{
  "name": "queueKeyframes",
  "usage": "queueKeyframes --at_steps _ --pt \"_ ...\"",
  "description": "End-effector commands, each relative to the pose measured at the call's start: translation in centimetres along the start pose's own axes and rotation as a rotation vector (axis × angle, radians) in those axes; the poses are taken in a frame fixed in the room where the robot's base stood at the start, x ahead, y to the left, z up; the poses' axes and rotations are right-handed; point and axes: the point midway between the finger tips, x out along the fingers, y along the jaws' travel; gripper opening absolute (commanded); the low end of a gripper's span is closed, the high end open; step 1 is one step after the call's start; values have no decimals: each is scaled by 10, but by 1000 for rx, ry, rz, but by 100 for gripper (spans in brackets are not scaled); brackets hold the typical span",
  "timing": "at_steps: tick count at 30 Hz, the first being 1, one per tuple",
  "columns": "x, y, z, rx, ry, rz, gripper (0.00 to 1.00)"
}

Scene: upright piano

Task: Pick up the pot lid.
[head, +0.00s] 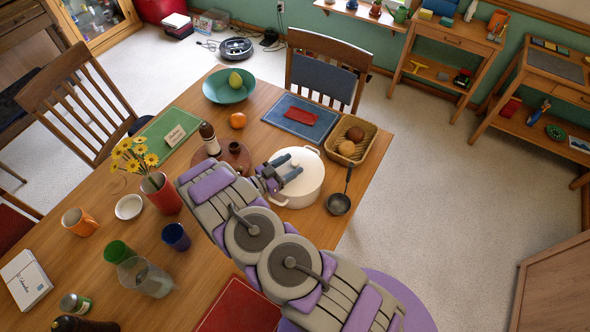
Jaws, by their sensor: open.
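A white pot (299,196) stands on the wooden table near its right edge. Its pale lid (309,174) covers the top. My gripper (288,172) is open over the left part of the lid, with its fingers pointing right. The gripper and wrist hide part of the lid, and I cannot make out its knob. I cannot tell whether the fingers touch the lid.
Close to the pot are a basket with round items (343,159), a small dark pan (339,204), a round brown board (243,155) with a bottle (209,138), and a blue placemat (279,117). A chair (325,66) stands behind the table. Open floor (430,180) lies right.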

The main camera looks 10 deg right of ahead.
Motion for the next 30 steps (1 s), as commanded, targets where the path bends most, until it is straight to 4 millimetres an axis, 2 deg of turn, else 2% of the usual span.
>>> queueKeyframes --at_steps 2,21,30 --pt "0 0 0 0 0 0 60" --pt "1 1 0 0 -1 1 0" --pt "0 0 0 0 -1 0 0"
